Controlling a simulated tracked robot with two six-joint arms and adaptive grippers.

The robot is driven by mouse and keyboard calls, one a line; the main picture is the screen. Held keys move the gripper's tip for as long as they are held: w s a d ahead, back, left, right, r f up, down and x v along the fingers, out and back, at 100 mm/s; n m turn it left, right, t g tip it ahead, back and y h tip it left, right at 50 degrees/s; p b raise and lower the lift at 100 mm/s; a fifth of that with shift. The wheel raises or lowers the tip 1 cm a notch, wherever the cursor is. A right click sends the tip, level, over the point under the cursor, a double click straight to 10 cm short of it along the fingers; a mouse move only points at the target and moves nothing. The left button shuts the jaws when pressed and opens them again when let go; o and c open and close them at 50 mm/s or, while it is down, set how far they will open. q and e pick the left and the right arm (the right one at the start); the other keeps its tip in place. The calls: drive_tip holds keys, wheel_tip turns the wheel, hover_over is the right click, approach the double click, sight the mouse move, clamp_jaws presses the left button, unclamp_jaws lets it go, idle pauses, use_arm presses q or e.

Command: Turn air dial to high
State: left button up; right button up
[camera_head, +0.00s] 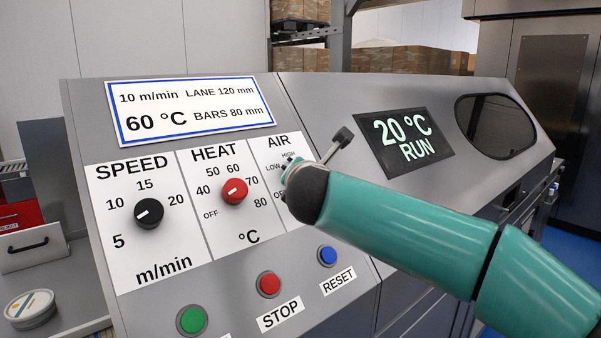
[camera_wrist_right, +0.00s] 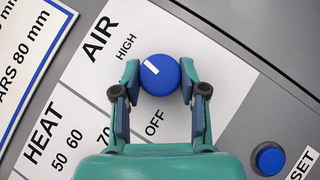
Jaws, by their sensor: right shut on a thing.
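The blue air dial (camera_wrist_right: 159,75) is on the white AIR panel (camera_wrist_right: 235,75). Its white mark points to the upper left in the right wrist view, toward the HIGH label (camera_wrist_right: 126,47). The OFF label (camera_wrist_right: 155,123) is below the dial there, and LOW is hidden in that view. My right gripper (camera_wrist_right: 158,80) has one finger on each side of the dial and is shut on it. In the head view my right gripper (camera_head: 291,166) covers the dial, with HIGH (camera_head: 288,155) and LOW (camera_head: 272,167) beside it. My left gripper is out of view.
The red heat dial (camera_head: 235,191) and black speed dial (camera_head: 149,214) are left of the air dial. Green (camera_head: 192,320), red (camera_head: 268,284) and blue (camera_head: 327,255) buttons are below. The screen (camera_head: 404,142) reads 20 °C RUN.

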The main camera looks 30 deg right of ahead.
idle(0.3)
drive_tip(key=o, duration=1.1)
drive_tip(key=shift+d, duration=0.1)
drive_tip(key=shift+o, duration=0.2)
drive_tip(key=shift+s, duration=0.1)
drive_tip(key=v, duration=1.2)
